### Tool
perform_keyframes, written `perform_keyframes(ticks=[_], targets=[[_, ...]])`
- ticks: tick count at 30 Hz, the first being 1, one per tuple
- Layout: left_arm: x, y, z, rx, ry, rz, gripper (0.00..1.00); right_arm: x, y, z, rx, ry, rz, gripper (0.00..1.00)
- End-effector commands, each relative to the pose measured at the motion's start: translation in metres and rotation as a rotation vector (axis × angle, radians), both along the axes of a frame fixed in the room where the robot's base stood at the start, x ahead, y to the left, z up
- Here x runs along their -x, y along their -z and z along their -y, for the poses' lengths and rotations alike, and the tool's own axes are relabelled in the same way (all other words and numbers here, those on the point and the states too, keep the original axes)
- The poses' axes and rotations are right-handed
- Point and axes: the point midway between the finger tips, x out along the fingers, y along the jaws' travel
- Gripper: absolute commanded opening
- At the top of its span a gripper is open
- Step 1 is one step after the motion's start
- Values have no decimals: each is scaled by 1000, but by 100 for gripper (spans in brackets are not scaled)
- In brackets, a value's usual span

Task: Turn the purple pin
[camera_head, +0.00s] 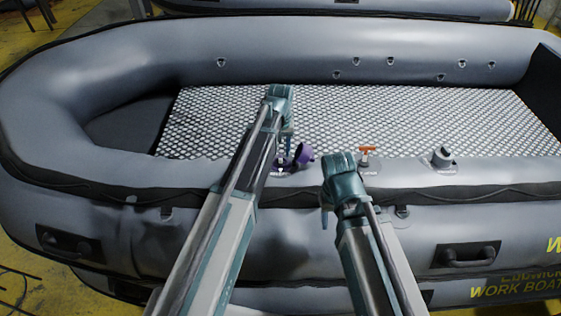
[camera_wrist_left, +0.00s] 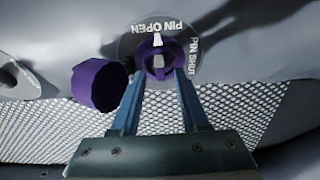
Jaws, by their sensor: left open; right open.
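The purple pin (camera_wrist_left: 168,52) sits in a round grey disc marked "PIN OPEN" and "PIN SHUT" on the boat's tube. Its white mark points toward "PIN OPEN". My left gripper (camera_wrist_left: 162,76) is open, with its fingertips at either side of the pin's near edge; I cannot tell whether they touch it. In the head view my left gripper (camera_head: 285,143) points down at the valve, hiding most of the pin. A purple cap (camera_wrist_left: 99,85) lies beside the disc, and it also shows in the head view (camera_head: 304,160). My right gripper (camera_head: 325,214) is open and empty at the tube's near side.
The grey inflatable boat (camera_head: 130,65) fills the view, with a patterned floor (camera_head: 400,115) inside. An orange-handled valve (camera_head: 367,152) and a grey valve (camera_head: 443,156) stand further right on the same tube. A black carry handle (camera_head: 468,254) is on the outer side.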

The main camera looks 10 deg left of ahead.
Motion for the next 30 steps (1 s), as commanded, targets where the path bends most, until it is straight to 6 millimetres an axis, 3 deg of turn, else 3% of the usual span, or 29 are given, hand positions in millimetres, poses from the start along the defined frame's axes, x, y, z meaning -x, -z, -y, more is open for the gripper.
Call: perform_keyframes(ticks=[1, 4, 14, 22, 30], targets=[[0, 12, 0, 0, 0, 0, 45, 0, 12, 0, 0, 0, 0, 50], [0, 17, 0, 0, 0, 0, 45, 0, 17, 0, 0, -1, 0, 50], [0, 18, 0, 0, 0, 0, 45, 0, 18, 0, 0, -1, 0, 50], [0, 18, 0, 0, 0, 0, 0, 0, 18, 0, 0, -1, 0, 50], [0, 18, 0, 0, 0, 0, 0, 0, 18, 0, 0, -1, 0, 50]])
